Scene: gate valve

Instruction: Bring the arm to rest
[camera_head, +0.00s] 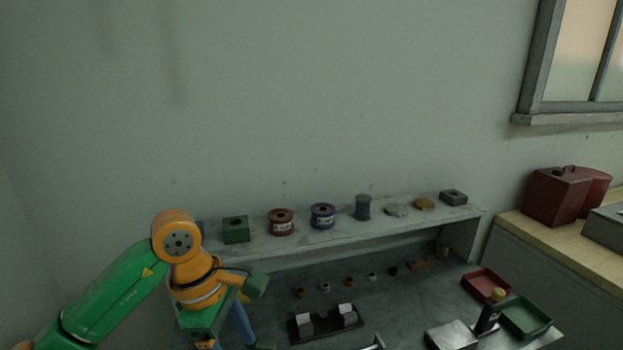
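My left arm, green and orange, comes in from the lower left. Its wrist end (205,320) hangs over the left part of the grey workbench (280,277), and the bottom edge of the picture cuts it off. The fingertips cannot be made out, so I cannot tell whether the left gripper is open or shut, or whether it holds anything. Blue bars (243,325) show beside the wrist; what they belong to is unclear. My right arm and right gripper are not in view.
A raised shelf (350,237) carries spools and small parts. A black fixture with pale blocks (325,322), a row of small parts, a red tray (486,283), a green tray (526,317) and a metal block (451,335) occupy the bench. A wooden-topped counter (570,254) stands right.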

